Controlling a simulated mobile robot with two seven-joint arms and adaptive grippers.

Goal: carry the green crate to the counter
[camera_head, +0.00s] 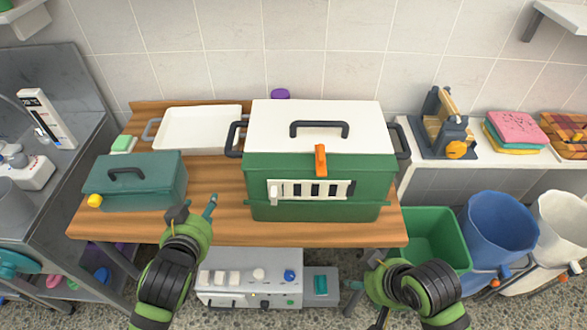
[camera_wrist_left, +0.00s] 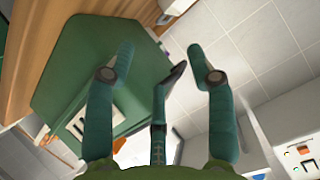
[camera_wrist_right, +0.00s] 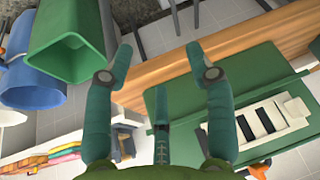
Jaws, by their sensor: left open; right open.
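The green crate (camera_head: 330,178) stands upright on a wooden table (camera_head: 230,225). It has a white lid with a dark handle, an orange latch, a white slotted front panel and dark side handles. It also shows in the left wrist view (camera_wrist_left: 105,50) and the right wrist view (camera_wrist_right: 210,80). My left gripper (camera_head: 195,208) is open and empty at the table's front edge, left of the crate and apart from it. My right gripper (camera_head: 368,285) is open and empty, low in front of the table's right corner. A white counter (camera_head: 412,168) runs along the wall at right.
A teal box (camera_head: 135,180) and a white tray (camera_head: 203,128) lie left of the crate. A dark machine (camera_head: 445,125) and folded towels (camera_head: 515,130) occupy the counter. A green bin (camera_head: 435,240) and blue bin (camera_head: 500,225) stand right of the table. A grey metal unit (camera_head: 60,110) stands left.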

